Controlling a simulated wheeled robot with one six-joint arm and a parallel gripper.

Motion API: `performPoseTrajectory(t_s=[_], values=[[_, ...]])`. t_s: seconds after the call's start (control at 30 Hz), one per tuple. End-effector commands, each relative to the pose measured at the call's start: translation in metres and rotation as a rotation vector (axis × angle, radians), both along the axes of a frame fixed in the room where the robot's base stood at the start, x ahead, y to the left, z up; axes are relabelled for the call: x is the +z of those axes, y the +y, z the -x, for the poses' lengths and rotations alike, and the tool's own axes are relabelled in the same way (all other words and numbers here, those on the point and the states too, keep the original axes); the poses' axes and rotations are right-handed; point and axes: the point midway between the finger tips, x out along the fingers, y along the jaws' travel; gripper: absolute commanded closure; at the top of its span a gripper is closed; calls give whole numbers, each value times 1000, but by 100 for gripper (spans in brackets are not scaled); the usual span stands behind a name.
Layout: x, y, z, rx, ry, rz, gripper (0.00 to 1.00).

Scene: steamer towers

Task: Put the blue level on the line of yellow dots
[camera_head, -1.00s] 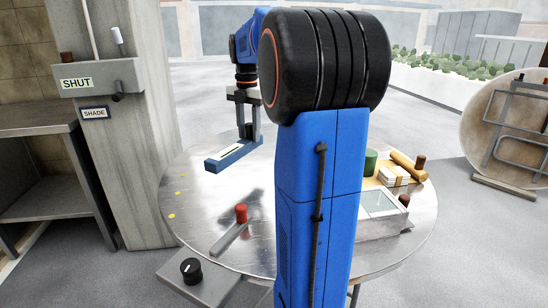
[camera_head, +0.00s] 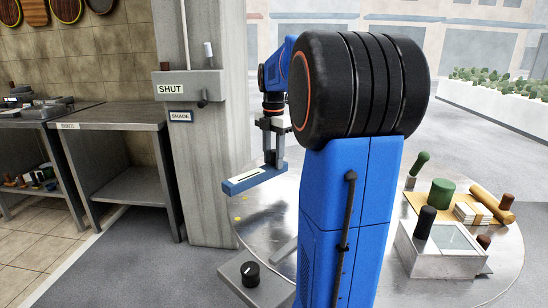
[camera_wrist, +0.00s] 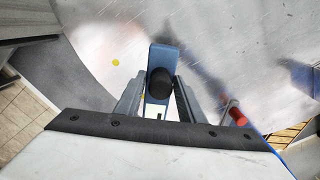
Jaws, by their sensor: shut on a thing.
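The blue level (camera_head: 256,180) is a long bar with a pale strip on top, held above the left side of the round metal table (camera_head: 510,240). My gripper (camera_head: 272,160) is shut on it from above. In the wrist view the level (camera_wrist: 163,55) lies between my fingers (camera_wrist: 158,95), with a black knob (camera_wrist: 160,83) on top. A yellow dot (camera_head: 238,219) shows on the table near its left edge, below the level. In the wrist view one yellow dot (camera_wrist: 115,62) lies left of the level, apart from it. The other dots are mostly hidden.
A red-knobbed lever (camera_wrist: 238,116) stands on the table to the right in the wrist view. A black dial on a grey box (camera_head: 250,274) sits at the table's front. A metal box (camera_head: 440,255), green cylinder (camera_head: 441,192) and papers are on the right. A grey pillar (camera_head: 212,150) stands behind.

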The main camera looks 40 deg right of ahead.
Motion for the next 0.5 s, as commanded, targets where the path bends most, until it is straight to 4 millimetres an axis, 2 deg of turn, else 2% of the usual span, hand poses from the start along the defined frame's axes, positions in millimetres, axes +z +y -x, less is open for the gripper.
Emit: performPoseTrajectory(t_s=[0.27,0.5], values=[[-7,0,0,3,0,0,100],[-29,0,0,3,0,0,100]])
